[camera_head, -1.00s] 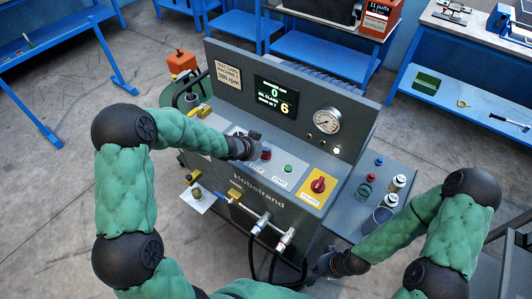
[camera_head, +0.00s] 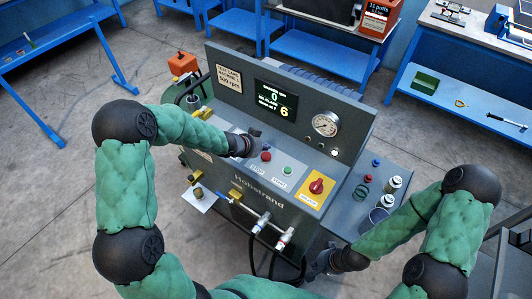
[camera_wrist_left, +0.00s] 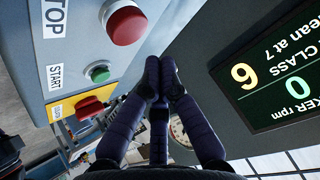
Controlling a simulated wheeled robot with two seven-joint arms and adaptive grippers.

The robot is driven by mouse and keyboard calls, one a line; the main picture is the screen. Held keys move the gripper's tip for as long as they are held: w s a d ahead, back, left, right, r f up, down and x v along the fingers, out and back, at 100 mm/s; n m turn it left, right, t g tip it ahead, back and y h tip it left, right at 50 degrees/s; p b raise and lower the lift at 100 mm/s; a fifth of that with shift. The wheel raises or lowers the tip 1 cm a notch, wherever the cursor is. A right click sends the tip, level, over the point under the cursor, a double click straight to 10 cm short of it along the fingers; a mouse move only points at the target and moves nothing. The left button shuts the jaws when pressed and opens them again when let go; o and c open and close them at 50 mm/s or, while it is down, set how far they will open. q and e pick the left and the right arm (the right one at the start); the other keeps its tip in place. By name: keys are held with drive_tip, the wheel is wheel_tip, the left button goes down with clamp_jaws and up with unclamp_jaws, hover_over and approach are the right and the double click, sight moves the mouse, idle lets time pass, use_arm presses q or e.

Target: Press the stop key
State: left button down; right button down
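The stop key is a round red button (camera_head: 266,156) beside the STOP label on the grey machine's sloping panel. In the left wrist view the red button (camera_wrist_left: 126,24) stands raised at the upper left. My left gripper (camera_head: 254,147) is just behind and left of it in the head view. In the wrist view its fingertips (camera_wrist_left: 160,68) are together with nothing between them, and they show apart from the button. My right gripper (camera_head: 316,268) is low at the machine's front right. Its fingers are too small and dark to read.
A green start button (camera_head: 287,170) and a red knob on a yellow plate (camera_head: 316,187) sit right of the stop key. The upright panel behind carries a display (camera_head: 277,101) reading 0 and 6, and a gauge (camera_head: 325,124). A side shelf holds jars (camera_head: 391,187).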

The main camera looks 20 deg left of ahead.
sight(264, 157)
use_arm(q)
drive_tip(key=shift+r+p, duration=1.4)
drive_tip(key=shift+r, duration=0.25)
drive_tip(key=shift+f, duration=0.1)
drive_tip(key=shift+s, duration=0.1)
